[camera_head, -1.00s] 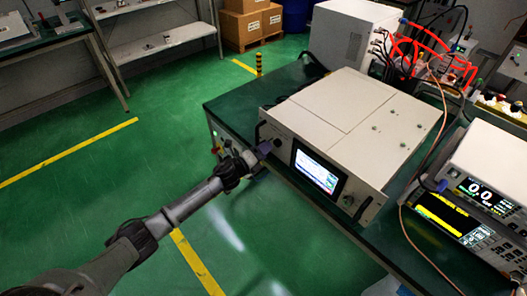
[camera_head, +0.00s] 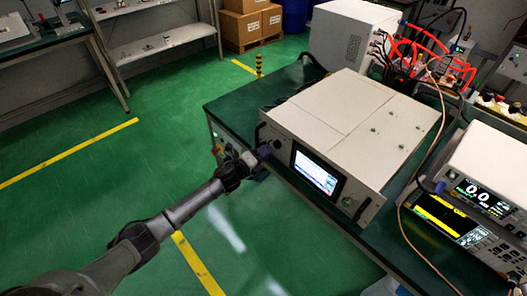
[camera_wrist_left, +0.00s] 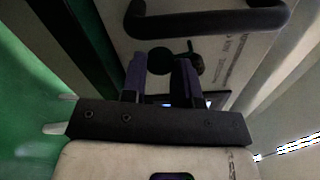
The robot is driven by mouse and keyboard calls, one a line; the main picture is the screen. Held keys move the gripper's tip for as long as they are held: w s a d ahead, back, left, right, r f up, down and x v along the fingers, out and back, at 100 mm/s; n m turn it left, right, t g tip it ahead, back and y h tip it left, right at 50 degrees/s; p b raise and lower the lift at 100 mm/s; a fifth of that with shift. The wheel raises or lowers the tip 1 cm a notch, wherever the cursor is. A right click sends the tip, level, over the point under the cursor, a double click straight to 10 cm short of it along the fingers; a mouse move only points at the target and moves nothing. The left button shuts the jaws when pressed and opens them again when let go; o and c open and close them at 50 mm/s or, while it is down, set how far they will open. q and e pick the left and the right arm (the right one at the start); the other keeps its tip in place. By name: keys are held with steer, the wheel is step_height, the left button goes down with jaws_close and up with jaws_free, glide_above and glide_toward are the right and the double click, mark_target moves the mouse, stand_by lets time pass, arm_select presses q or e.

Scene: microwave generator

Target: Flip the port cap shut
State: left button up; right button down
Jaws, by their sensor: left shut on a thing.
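The microwave generator (camera_head: 350,125) is a large cream box on the green bench, with a lit screen (camera_head: 317,172) on its front. My left gripper (camera_head: 266,149) reaches its front panel near the left end. In the left wrist view my left gripper (camera_wrist_left: 160,72) has its two dark fingers at the panel. A round black port cap (camera_wrist_left: 160,60) shows between the fingertips, and the gripper is shut on it. A second dark round part (camera_wrist_left: 194,62) sits just right of it. The port behind is hidden. My right gripper is out of view.
A black handle (camera_wrist_left: 210,22) stands out from the panel close to the fingers. A meter with lit displays (camera_head: 478,195) stands at the right. A white box (camera_head: 352,35) with red cables (camera_head: 430,50) is behind. Open green floor lies left of the bench.

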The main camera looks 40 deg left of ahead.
mark_target(278, 144)
arm_select(q)
steer(key=shift+s+d+r+n+p, duration=0.1)
steer(key=shift+d+r+n+p, duration=0.4)
steer(key=shift+n+p, duration=1.95)
steer(key=shift+d+r+n+p, duration=0.35)
steer(key=shift+r+n+p, duration=0.7)
steer(key=shift+n, duration=2.35)
steer(key=shift+s+d+r+n+p, duration=0.1)
steer(key=shift+d+r+n+p, duration=0.25)
steer(key=shift+n+p, duration=2.25)
steer(key=shift+n+b, duration=0.35)
steer(key=shift+n, duration=0.2)
steer(key=o, duration=0.9)
steer(key=shift+o, duration=0.2)
